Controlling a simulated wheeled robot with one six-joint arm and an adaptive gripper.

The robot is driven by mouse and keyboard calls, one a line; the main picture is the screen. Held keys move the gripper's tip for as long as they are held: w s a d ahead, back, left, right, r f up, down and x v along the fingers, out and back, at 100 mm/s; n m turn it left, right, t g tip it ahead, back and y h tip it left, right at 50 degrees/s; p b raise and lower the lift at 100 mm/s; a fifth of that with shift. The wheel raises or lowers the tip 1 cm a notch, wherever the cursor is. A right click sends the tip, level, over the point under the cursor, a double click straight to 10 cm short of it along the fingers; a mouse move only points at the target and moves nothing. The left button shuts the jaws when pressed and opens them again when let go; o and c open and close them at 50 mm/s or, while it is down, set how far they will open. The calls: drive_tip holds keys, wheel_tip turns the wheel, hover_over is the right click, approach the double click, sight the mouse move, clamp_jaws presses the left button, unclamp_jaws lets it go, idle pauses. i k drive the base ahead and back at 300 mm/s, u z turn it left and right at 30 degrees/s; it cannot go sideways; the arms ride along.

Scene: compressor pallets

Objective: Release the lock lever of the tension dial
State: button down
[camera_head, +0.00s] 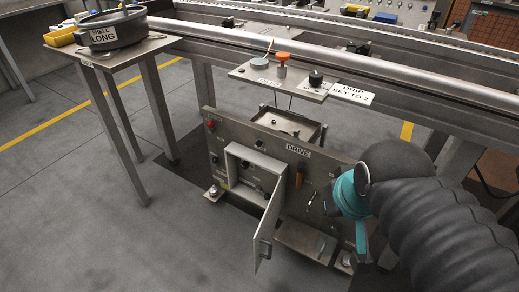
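The drive panel (235,134), a grey plate labelled DRIVE, stands low under the conveyor frame. A small open box (232,163) on it has its door (270,222) swung out towards me. My arm, in a black sleeve with teal parts, covers the panel's right end.
A shelf plate (262,78) above the panel carries an orange knob (283,57), a black knob (316,77) and a label, DRIP SET TO 2 (352,95). A side table (150,48) at left holds a round dark part (112,28). The floor at front left is clear.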

sight(267, 196)
drive_tip(key=z, duration=0.5)
drive_tip(key=k, duration=1.15)
drive_tip(key=u, duration=0.6)
drive_tip(key=i, duration=1.45)
drive_tip(key=z, duration=0.15)
